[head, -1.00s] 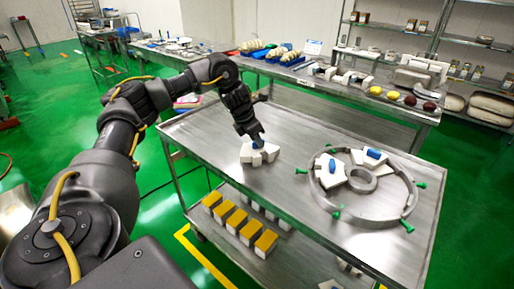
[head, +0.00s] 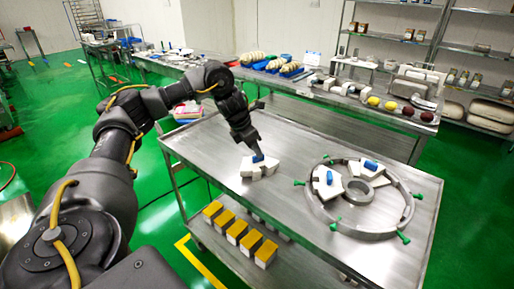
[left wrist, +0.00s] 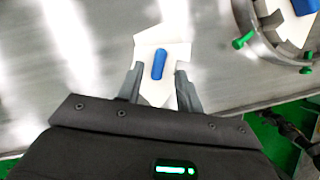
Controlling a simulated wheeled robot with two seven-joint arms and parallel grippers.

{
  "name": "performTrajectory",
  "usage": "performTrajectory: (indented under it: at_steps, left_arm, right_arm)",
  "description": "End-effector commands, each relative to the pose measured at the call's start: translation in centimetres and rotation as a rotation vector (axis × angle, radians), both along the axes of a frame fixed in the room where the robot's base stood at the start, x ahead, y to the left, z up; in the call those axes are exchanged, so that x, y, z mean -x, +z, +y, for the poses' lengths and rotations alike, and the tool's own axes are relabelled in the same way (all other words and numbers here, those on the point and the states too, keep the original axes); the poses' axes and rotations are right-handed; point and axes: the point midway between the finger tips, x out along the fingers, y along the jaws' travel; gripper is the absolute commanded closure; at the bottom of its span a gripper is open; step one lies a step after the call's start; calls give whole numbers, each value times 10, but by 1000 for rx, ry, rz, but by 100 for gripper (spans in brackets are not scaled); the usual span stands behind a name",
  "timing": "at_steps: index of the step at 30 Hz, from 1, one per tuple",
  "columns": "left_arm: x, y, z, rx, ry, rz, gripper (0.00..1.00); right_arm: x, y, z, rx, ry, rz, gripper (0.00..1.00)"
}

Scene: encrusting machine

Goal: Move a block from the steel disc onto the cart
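A white block with a blue handle (head: 260,168) sits on the bare steel top of the cart (head: 290,225), left of the disc. It also shows in the left wrist view (left wrist: 178,50). My left gripper (head: 255,152) is just over it. In the left wrist view its fingers (left wrist: 159,70) stand apart on either side of the block, with a gap to the blue handle, so it looks open. The ring-shaped steel disc (head: 372,234) lies on the right of the cart, with white blue-handled blocks (head: 328,187) at its left and back. My right gripper is not in view.
Green knobs (head: 404,238) stick out around the disc's rim. Several yellow-topped blocks (head: 238,231) stand on the cart's lower shelf. Behind is a long table with trays and food pieces (head: 374,101). The front middle of the cart top is clear.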

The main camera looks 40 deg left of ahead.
Motion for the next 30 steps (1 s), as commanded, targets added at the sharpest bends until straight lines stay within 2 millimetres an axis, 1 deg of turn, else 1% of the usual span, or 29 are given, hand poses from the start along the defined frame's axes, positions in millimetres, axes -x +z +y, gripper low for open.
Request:
performTrajectory:
  at_steps: [1,3,6,9,12,18,24,30]
  left_arm:
    - [4,20,2,0,1,0,64]
    - [9,33,4,0,0,0,64]
    - [16,50,6,0,0,0,64]
    - [22,63,8,0,-1,0,64]
    - [26,72,10,-1,-1,1,64]
    - [30,80,11,0,-1,0,64]
    - [30,79,12,0,-1,0,64]
    - [30,79,12,0,-1,0,64]
  right_arm:
    - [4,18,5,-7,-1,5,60]
    - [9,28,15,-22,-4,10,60]
    - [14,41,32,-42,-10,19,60]
    - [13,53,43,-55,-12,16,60]
    - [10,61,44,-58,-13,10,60]
    - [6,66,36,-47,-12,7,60]
    - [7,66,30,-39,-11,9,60]
    - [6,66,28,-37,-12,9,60]
